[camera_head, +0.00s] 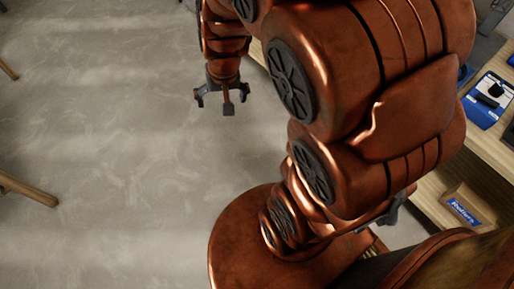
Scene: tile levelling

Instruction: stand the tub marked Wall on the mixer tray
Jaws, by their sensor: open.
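My gripper (222,98) hangs over the bare floor at the upper middle, pointing down. Its fingers are spread and nothing shows between them. I cannot make out a tub marked Wall in this view. I cannot identify the mixer tray either. My large copper-coloured arm covers the middle and right of the picture and hides much of the bench behind it.
A wooden bench (489,151) runs along the right edge. Wooden legs (28,190) show at left. The grey floor (110,130) is clear.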

